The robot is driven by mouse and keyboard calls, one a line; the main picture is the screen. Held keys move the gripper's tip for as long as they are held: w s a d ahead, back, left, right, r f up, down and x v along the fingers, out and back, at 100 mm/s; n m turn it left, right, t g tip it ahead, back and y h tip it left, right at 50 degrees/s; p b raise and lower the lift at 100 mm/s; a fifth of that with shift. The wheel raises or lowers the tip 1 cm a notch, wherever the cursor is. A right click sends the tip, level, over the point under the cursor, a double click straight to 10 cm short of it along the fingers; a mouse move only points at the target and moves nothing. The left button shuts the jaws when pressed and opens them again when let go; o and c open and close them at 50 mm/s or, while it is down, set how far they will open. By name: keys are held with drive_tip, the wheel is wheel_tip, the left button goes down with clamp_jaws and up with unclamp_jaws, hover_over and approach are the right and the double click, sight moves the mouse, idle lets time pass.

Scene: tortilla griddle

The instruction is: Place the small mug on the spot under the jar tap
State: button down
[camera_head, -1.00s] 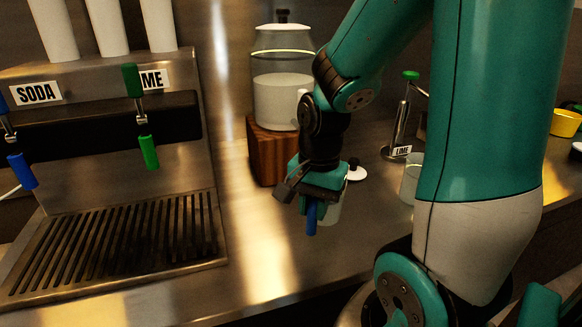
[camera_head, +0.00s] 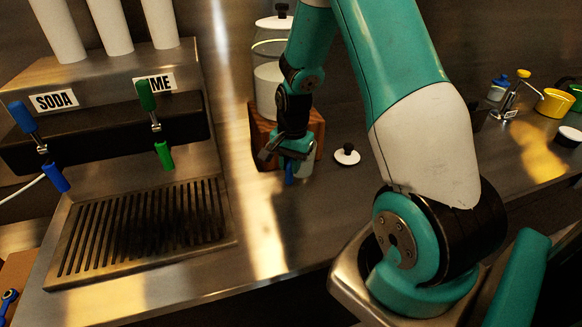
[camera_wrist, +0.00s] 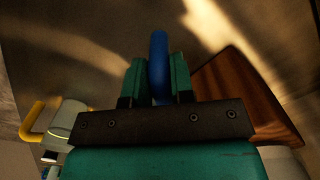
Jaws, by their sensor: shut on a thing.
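My gripper (camera_head: 289,158) is shut on the blue handle (camera_head: 289,174) of the small mug. The handle also shows in the wrist view (camera_wrist: 158,65), upright between my teal fingertips (camera_wrist: 157,78). The pale mug body (camera_head: 306,165) shows only in part behind my gripper in the head view. The clear jar (camera_head: 266,85) stands on a wooden block (camera_head: 262,150) just behind my gripper. The block also shows at right in the wrist view (camera_wrist: 235,90). The jar tap and the spot under it are hidden by my arm. I cannot tell whether the mug touches the counter.
A white lid with a black knob (camera_head: 347,155) lies right of the block. The dispenser's slotted drip tray (camera_head: 225,238) is at left. The counter (camera_head: 265,225) in front of the mug is clear.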

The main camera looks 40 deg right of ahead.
drive_tip(key=shift+f+p, duration=0.5)
drive_tip(key=shift+f, duration=1.1)
drive_tip(key=shift+f, duration=0.1)
drive_tip(key=c, duration=1)
unclamp_jaws()
